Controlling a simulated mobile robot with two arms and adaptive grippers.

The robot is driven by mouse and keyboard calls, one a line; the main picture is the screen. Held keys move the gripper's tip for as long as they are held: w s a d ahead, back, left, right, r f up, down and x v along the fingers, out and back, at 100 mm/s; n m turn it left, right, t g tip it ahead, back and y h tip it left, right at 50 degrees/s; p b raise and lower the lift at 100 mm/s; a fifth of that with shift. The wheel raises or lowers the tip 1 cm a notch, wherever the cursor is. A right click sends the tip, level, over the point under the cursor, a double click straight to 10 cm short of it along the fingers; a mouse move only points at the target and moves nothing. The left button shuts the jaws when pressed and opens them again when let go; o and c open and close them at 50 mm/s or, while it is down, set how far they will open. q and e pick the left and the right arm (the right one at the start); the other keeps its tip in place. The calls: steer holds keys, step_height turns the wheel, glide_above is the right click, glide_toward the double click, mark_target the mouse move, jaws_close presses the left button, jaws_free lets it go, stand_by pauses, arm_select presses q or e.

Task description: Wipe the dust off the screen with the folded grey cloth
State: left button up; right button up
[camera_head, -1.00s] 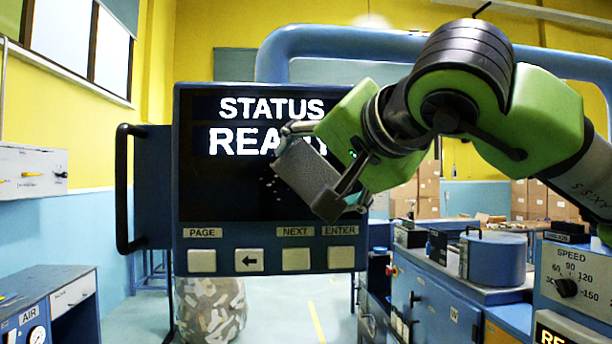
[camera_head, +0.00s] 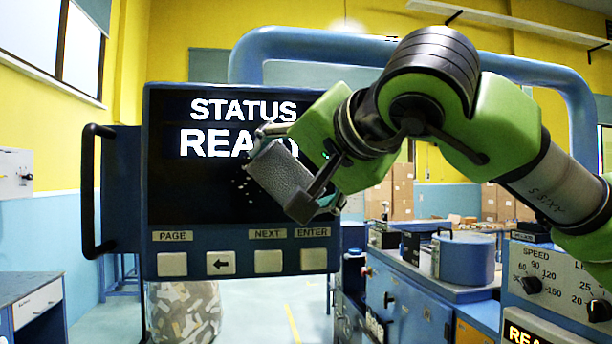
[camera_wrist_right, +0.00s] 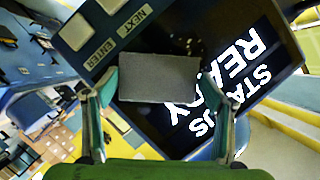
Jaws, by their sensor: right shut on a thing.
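The screen (camera_head: 190,200) is a dark panel in a blue frame reading "STATUS" and "READY". Pale dust specks (camera_head: 243,183) show on it just left of the cloth; they also show in the right wrist view (camera_wrist_right: 191,45). My right gripper (camera_head: 288,170) is shut on the folded grey cloth (camera_head: 280,172), in front of the screen's lower right part. The cloth hides part of "READY". In the right wrist view the cloth (camera_wrist_right: 160,78) spans between both fingers. Whether it touches the screen I cannot tell. My left gripper is out of view.
Several push buttons (camera_head: 221,263) line the panel below the screen. A black handle (camera_head: 90,190) sticks out at its left. A thick blue pipe (camera_head: 320,42) arches behind. A blue machine bench (camera_head: 415,290) with a speed dial (camera_head: 531,285) stands at the right.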

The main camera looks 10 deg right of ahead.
mark_target(230, 169)
steer(key=shift+w+a+p, duration=0.1)
steer(key=shift+a+p, duration=0.3)
steer(key=shift+a, duration=3.5)
steer(key=shift+d+r+p, duration=0.15)
steer(key=shift+r+p, duration=0.75)
steer(key=shift+r, duration=0.25)
steer(key=shift+d+f, duration=0.1)
steer(key=shift+d, duration=0.4)
steer(key=shift+d+b, duration=0.6)
steer(key=shift+d, duration=3.4)
steer(key=shift+a+p, duration=0.65)
steer(key=shift+a, duration=4)
steer(key=shift+d, duration=0.1)
